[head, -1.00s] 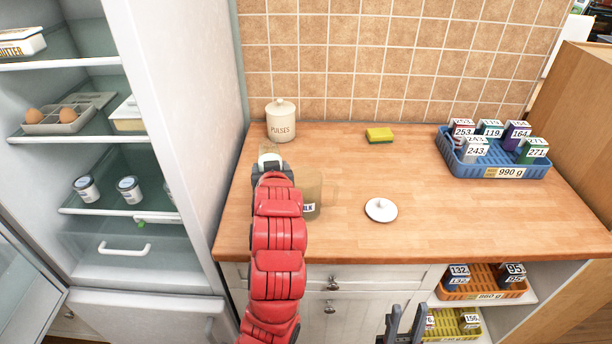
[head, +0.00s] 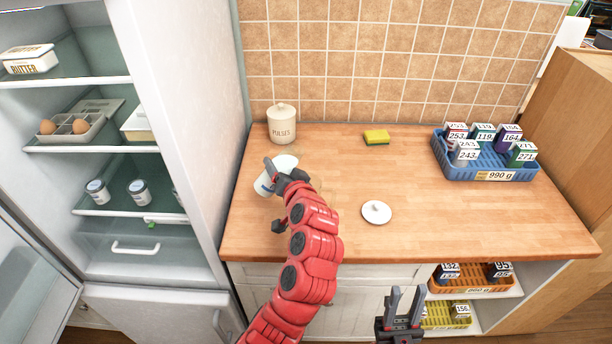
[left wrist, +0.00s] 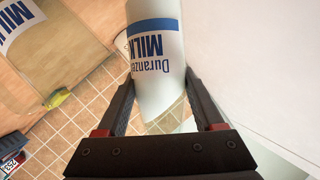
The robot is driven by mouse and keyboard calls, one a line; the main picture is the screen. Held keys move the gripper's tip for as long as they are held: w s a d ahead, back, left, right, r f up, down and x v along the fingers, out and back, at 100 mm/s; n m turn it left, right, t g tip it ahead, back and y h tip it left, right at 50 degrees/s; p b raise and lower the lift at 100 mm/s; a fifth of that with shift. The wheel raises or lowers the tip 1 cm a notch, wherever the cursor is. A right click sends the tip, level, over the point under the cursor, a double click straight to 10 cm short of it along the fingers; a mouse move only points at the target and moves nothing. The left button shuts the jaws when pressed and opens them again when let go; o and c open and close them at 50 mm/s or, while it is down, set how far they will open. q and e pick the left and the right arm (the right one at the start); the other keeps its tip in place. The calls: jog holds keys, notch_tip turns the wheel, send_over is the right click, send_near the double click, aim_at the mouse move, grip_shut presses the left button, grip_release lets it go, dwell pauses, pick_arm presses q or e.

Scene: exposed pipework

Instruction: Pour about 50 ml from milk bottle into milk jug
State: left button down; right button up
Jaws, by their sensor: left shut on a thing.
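The white milk bottle (head: 266,185) with blue lettering is in my left gripper (head: 281,176), above the left part of the worktop and tilted in the head view. In the left wrist view the bottle (left wrist: 158,50) sits between the two fingers (left wrist: 160,100), its lettering upside down. In the head view my left gripper and arm mostly hide the jug. I cannot see any milk flowing. My right gripper (head: 406,298) is open and empty, low in front of the cupboards.
A white round lid (head: 376,212) lies on the worktop (head: 440,215). A PULSES canister (head: 282,125) stands behind the bottle, and a sponge (head: 376,137) lies near the tiles. A blue crate (head: 487,173) is at the right. The open fridge (head: 190,90) borders the left side.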

pick_arm(q)
jog(key=shift+d+r+m+p, duration=0.15)
jog(key=shift+r+m+p, duration=0.15)
jog(key=shift+r, duration=0.1)
jog(key=shift+f+m+y+p, duration=0.3)
jog(key=shift+m+y+p, duration=0.1)
jog(key=shift+p, duration=0.05)
jog(key=p, duration=0.1)
jog(key=r+m+t+p, duration=0.1)
jog(key=p, duration=0.1)
jog(key=shift+a+r+m+y, duration=0.2)
jog(key=shift+a+m+y, duration=0.1)
jog(key=shift+s+a+f+m, duration=0.1)
jog(key=shift+a+f+m, duration=0.05)
jog(key=shift+f+m, duration=0.25)
jog(key=shift+f+m+t+y+p, duration=0.1)
jog(key=shift+m+t+y+p, duration=0.25)
jog(key=shift+p, duration=0.2)
jog(key=shift+a+f+m+y+p, duration=0.15)
jog(key=shift+m+y+p, duration=0.1)
jog(key=shift+m+p, duration=0.4)
jog(key=shift+f+b, duration=0.15)
jog(key=shift+b, duration=0.3)
jog(key=shift+m+t, duration=0.25)
jog(key=shift+m, duration=0.05)
jog(key=shift+a+f+m+t+b, duration=0.1)
jog(key=shift+m+t+b, duration=0.2)
jog(key=shift+m+b, duration=0.35)
